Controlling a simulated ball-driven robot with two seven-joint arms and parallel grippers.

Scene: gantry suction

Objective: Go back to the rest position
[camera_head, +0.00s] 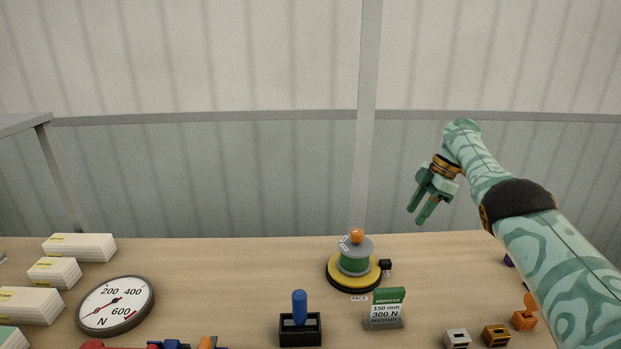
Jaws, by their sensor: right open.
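My right arm comes in from the right, and its gripper (419,216) hangs in the air above the far right part of the wooden table (230,275). The gripper's two fingers point down and are apart, with nothing between them. It touches nothing. My left gripper does not show in this view.
A round yellow-based device with an orange knob (356,237) stands mid-table. A green-and-white sign (386,306), a blue-handled tool in a black holder (299,308), a dial gauge (116,304) and white boxes (79,247) stand around it. Small blocks (496,334) sit front right.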

